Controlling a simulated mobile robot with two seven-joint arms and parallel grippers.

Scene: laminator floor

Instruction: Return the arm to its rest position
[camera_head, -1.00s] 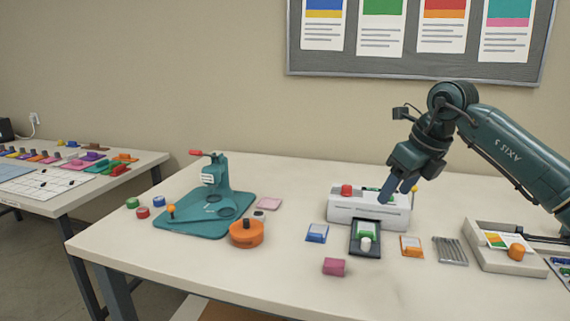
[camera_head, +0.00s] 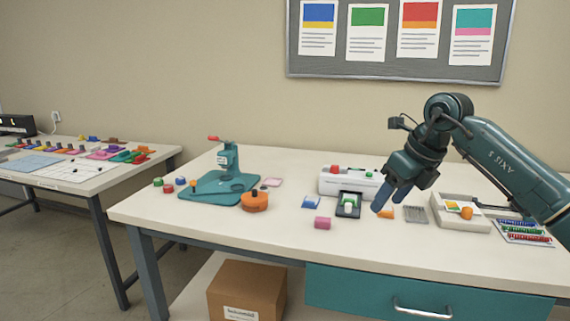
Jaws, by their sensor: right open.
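My right arm comes in from the right edge, bent at the elbow above the table. Its gripper (camera_head: 387,203) is open with nothing between its fingers and points down and to the left. My left gripper is not in view.
The teal press (camera_head: 221,184) and an orange round piece (camera_head: 255,201) stand at the left. A beige box (camera_head: 447,212) is at the right. The table front is clear above a teal drawer (camera_head: 430,296).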

